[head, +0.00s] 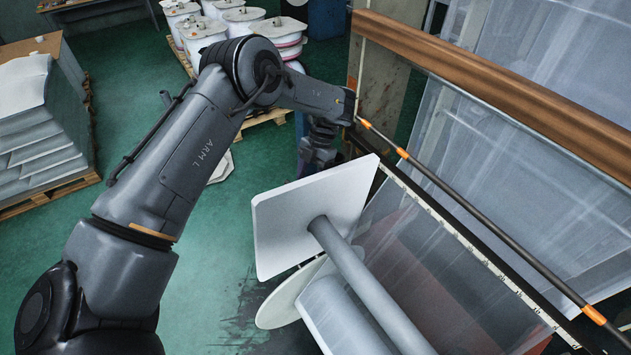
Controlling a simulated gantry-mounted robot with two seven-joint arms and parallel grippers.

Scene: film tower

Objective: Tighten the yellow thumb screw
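My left arm reaches across from the left to the upper middle of the head view. My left gripper (318,158) hangs below the wrist, beside the concrete post and just behind the top edge of a white square plate (282,222). The gripper is small and dark here, and I cannot tell whether its fingers are open or shut. I cannot make out a yellow thumb screw; it may be hidden behind the wrist or the plate. My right gripper is not in view.
A grey shaft (365,285) passes through the plate. A dark rod with orange bands (480,215) and a brown roller (500,85) run diagonally at right, near clear film sheets.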

